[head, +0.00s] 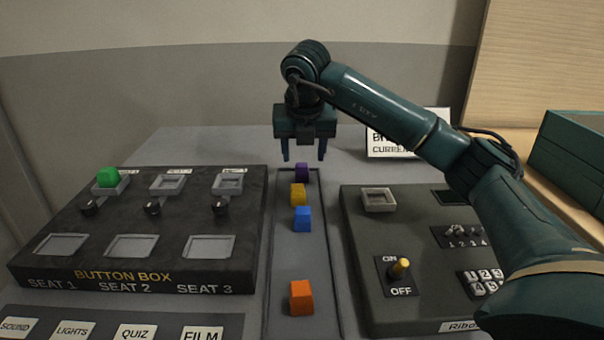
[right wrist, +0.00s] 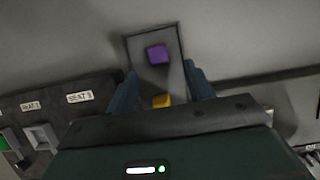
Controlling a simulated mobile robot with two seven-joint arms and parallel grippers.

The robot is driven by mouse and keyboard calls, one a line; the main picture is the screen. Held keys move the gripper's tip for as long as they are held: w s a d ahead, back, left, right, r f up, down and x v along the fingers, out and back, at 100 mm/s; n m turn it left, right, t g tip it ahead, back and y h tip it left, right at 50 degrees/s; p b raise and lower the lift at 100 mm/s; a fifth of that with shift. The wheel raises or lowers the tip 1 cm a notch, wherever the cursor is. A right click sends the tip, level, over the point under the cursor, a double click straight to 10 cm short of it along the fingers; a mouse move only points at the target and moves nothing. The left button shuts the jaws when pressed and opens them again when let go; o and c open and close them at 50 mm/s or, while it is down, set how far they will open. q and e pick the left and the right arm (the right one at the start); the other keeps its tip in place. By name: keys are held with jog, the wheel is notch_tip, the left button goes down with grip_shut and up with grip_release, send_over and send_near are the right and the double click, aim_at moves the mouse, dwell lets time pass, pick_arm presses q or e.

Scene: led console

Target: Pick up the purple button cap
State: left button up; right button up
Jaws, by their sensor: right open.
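The purple button cap (head: 302,172) sits at the far end of the narrow grey tray (head: 292,254) between the two consoles. It also shows in the right wrist view (right wrist: 157,54), ahead of the fingers and between their lines. My right gripper (head: 304,156) is open and empty, pointing down above the tray's far end. In the head view its fingertips are just above the purple cap, with a gap between them and the cap. A yellow cap (head: 298,194) is nearest to the purple one. My left gripper is not in view.
A blue cap (head: 302,218) and an orange cap (head: 302,298) stand nearer in the tray. The button box (head: 140,282) at left holds a green cap (head: 108,177) on a socket. The right console (head: 420,305) carries a yellow toggle (head: 400,268). A sign (head: 436,120) stands behind my arm.

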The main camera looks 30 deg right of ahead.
aim_at(302, 166)
jog(key=x, duration=0.5)
jog(key=shift+w, duration=0.3)
jog(key=c, duration=1)
